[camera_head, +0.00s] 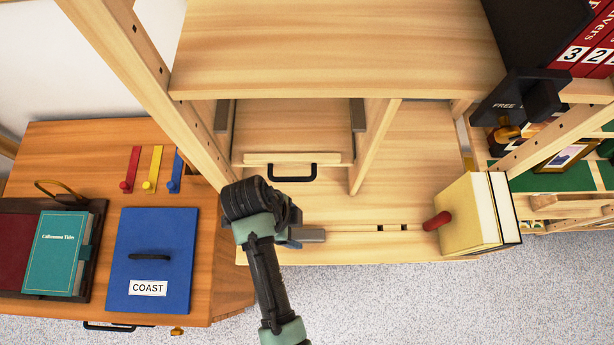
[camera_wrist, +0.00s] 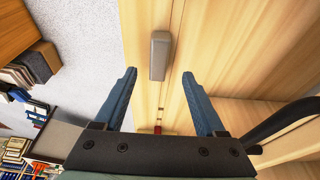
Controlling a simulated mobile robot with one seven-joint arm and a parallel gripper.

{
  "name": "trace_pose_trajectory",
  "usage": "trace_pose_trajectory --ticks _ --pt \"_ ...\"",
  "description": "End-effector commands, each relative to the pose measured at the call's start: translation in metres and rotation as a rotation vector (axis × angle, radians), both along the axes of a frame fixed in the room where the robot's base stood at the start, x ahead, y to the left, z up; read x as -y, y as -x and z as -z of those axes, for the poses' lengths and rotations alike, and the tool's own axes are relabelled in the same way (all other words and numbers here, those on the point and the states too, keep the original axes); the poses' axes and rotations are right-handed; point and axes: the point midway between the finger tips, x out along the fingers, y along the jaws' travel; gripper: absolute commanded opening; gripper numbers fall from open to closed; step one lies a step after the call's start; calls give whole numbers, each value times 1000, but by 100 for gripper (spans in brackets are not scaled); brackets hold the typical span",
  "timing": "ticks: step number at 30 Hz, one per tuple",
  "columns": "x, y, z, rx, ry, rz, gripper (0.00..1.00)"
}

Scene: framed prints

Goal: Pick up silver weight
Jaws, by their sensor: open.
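The silver weight (camera_head: 309,235) is a small grey block with rounded edges. It lies on the wooden ledge below the drawer, just right of my gripper (camera_head: 291,238). In the wrist view the silver weight (camera_wrist: 160,52) lies ahead, lined up with the gap between the two blue fingers of my gripper (camera_wrist: 160,74). The fingers are apart with nothing held; I cannot tell how far the weight is below the fingertips. My arm hides part of the ledge in the head view.
A drawer with a black handle (camera_head: 292,178) is just behind the weight. A red knob (camera_head: 437,221) and a cream book (camera_head: 470,215) are to the right. A blue COAST box (camera_head: 151,260) and a teal book (camera_head: 59,254) are on the left desk. The ledge between weight and knob is mostly clear.

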Motion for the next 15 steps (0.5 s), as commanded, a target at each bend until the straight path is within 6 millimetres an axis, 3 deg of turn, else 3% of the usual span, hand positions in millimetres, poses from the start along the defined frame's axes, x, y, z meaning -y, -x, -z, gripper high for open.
trace_pose_trajectory --ticks 7,15 --pt "7 2 18 -2 0 0 72" --pt "20 3 52 0 0 -1 72"
